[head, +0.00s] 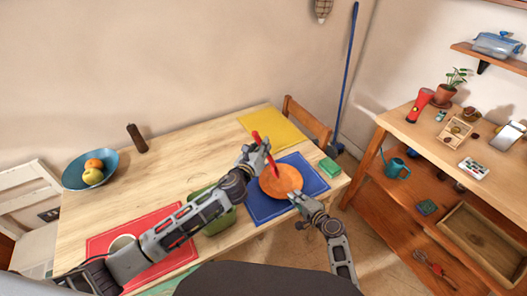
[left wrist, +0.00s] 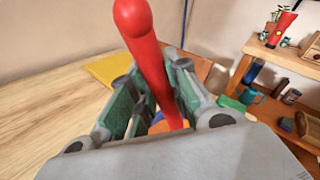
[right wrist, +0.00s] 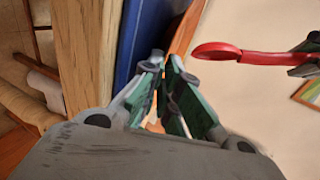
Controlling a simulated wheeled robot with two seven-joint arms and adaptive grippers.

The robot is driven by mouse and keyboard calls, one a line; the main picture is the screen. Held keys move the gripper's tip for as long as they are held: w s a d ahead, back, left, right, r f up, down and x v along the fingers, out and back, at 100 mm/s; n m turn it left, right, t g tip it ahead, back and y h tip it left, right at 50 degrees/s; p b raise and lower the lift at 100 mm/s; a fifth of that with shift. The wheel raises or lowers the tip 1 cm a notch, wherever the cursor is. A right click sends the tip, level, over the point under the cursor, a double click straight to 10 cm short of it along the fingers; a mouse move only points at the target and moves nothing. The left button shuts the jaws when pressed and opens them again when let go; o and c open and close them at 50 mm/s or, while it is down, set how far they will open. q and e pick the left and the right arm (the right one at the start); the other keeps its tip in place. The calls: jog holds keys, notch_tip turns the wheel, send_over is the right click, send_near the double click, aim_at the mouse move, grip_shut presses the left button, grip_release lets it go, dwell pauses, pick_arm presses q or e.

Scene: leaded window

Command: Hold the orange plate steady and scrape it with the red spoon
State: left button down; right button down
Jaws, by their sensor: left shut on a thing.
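The orange plate (head: 275,187) is over the blue placemat (head: 313,179). It shows nearly edge-on in the right wrist view (right wrist: 183,32). My left gripper (head: 262,152) is shut on the handle of the red spoon (head: 256,137), above the plate's far left part. The handle rises toward the camera in the left wrist view (left wrist: 150,50). The spoon's bowl (right wrist: 212,50) points at the plate's face, close to it; I cannot tell whether they touch. My right gripper (head: 294,196) is at the plate's near right rim, its fingertips (right wrist: 160,65) close together on it.
A green sponge-like block (head: 329,167) lies right of the placemat. A yellow placemat (head: 272,127) lies behind, a green container (head: 222,222) left of the plate, and a red placemat (head: 175,262) at front left. A blue fruit bowl (head: 72,178) stands far left. The table's left middle is clear.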

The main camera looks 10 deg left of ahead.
pick_arm(q)
jog(key=shift+r, duration=2.5)
pick_arm(e)
jog(key=c, duration=1.6)
grip_release()
jog(key=shift+o, duration=0.2)
jog(key=shift+s+d+f, duration=0.1)
jog(key=shift+s+d+r, duration=0.2)
jog(key=shift+s+d, duration=0.2)
jog(key=shift+s, duration=0.1)
jog(key=v, duration=1)
jog(key=shift+s+r, duration=0.15)
jog(key=shift+r, duration=0.05)
jog(key=shift+d, duration=0.1)
